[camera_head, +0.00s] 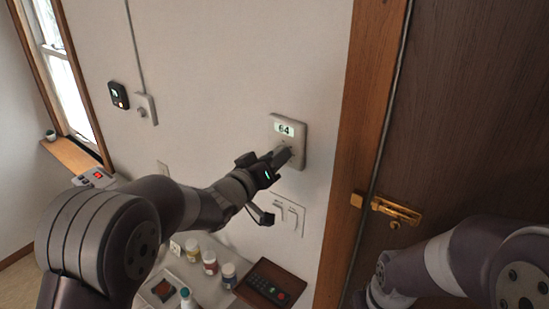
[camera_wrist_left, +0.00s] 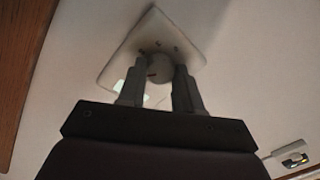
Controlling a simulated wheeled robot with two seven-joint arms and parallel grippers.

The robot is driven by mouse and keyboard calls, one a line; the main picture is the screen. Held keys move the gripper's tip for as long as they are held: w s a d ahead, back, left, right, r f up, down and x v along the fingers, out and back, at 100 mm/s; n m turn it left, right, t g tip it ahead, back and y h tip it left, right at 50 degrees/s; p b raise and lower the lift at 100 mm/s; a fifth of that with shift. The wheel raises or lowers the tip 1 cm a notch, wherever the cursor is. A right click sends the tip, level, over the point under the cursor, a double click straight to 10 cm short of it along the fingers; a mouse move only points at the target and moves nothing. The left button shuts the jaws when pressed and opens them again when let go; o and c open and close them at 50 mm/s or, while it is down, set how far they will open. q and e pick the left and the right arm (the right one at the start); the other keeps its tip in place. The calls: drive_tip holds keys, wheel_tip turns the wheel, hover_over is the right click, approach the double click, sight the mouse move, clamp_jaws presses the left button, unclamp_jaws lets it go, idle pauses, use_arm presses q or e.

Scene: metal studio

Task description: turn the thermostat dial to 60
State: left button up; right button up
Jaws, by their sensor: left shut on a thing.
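The thermostat (camera_head: 300,131) is a pale plate on the wall left of the door frame, and its display (camera_head: 285,129) reads 64. It also shows in the left wrist view (camera_wrist_left: 188,45). Its round grey dial (camera_wrist_left: 159,69) lies between the fingers in the left wrist view; in the head view my fingers mostly hide it. My left gripper (camera_head: 284,156) is at the lower part of the thermostat, shut on the dial. My right arm (camera_head: 440,262) comes in at the lower right; its gripper is not in view.
Light switches (camera_head: 288,214) are on the wall just below the thermostat. A brown tray (camera_head: 256,296) with a remote (camera_head: 268,288) and several small bottles stand below. A brown door with a brass latch (camera_head: 396,210) is at the right. A black wall device (camera_head: 118,95) hangs at the left.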

use_arm(q)
drive_tip(key=o, duration=1)
drive_tip(key=shift+o, duration=0.2)
drive_tip(key=b+v, duration=0.5)
drive_tip(key=v, duration=0.7)
drive_tip(key=shift+s, duration=0.25)
drive_tip(key=shift+a, duration=0.15)
